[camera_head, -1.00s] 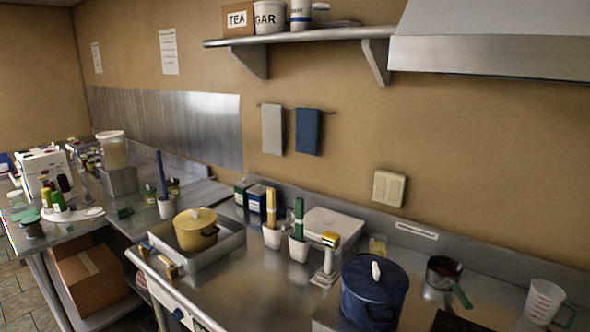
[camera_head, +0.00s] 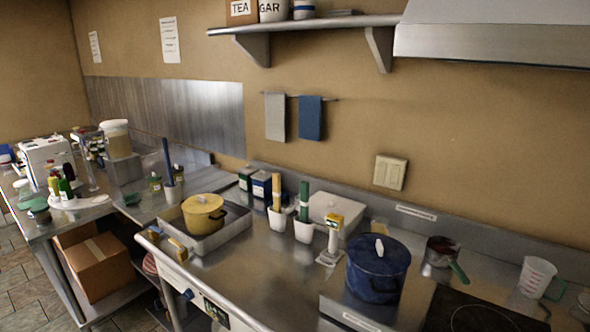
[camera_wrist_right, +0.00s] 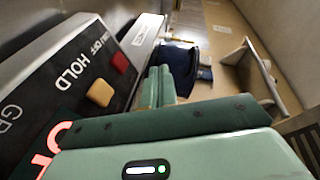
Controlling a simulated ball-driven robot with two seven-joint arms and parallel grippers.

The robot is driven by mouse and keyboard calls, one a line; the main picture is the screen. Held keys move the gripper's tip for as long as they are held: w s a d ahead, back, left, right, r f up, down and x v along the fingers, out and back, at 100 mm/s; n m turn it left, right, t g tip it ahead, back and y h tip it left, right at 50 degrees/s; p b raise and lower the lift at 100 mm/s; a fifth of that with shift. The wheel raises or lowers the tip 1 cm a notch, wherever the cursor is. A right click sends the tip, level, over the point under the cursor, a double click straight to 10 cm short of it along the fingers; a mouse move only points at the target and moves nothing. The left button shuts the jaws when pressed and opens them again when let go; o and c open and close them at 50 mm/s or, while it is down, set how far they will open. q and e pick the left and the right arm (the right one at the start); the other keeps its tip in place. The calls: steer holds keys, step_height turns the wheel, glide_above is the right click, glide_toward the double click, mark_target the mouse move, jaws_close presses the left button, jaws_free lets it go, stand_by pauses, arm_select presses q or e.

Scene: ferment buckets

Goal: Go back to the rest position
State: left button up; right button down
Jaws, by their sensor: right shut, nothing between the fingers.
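In the right wrist view my right gripper (camera_wrist_right: 158,88) is shut, its green fingers together with nothing seen between them. A dark panel (camera_wrist_right: 75,85) with printed words, a red button and an orange button is close on the left of it. Part of a red lit readout shows at the lower left, partly hidden by my gripper's body. Neither gripper shows in the head view, and my left gripper is not in any view.
In the head view a blue lidded pot (camera_head: 379,268) stands on the steel counter at the right. A yellow pot (camera_head: 204,215) sits in a steel tray (camera_head: 210,243). A cardboard box (camera_head: 97,265) is on the low shelf at the left.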

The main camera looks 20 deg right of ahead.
steer(key=a+f+n, duration=0.1)
steer(key=a, duration=0.1)
steer(key=a+f+n+g+h, duration=0.1)
steer(key=a, duration=0.1)
steer(key=a+f+n+h, duration=0.1)
steer(key=a, duration=0.1)
steer(key=shift+s+a+f+n, duration=0.15)
steer(key=shift+s+f+n, duration=0.15)
steer(key=s+a+n+g+h, duration=0.1)
steer(key=a+n+g+h, duration=0.15)
steer(key=a+n, duration=0.2)
steer(key=s+a+r+n+g+h, duration=0.1)
steer(key=s+r+n+g+h, duration=0.5)
steer(key=s+n, duration=0.25)
steer(key=s+a+f+g+y+b, duration=0.1)
steer(key=s+a+f+b, duration=0.1)
steer(key=f, duration=1.2)
steer(key=s+a+f+y+b, duration=0.1)
steer(key=s+a+f, duration=0.15)
steer(key=f, duration=1.15)
steer(key=s+f+m+g+y+b, duration=0.2)
steer(key=s+f+m+g, duration=0.1)
steer(key=s+f, duration=1.6)
steer(key=shift+s+m+b, duration=0.3)
steer(key=shift+s+b, duration=0.05)
steer(key=shift+f, duration=0.1)
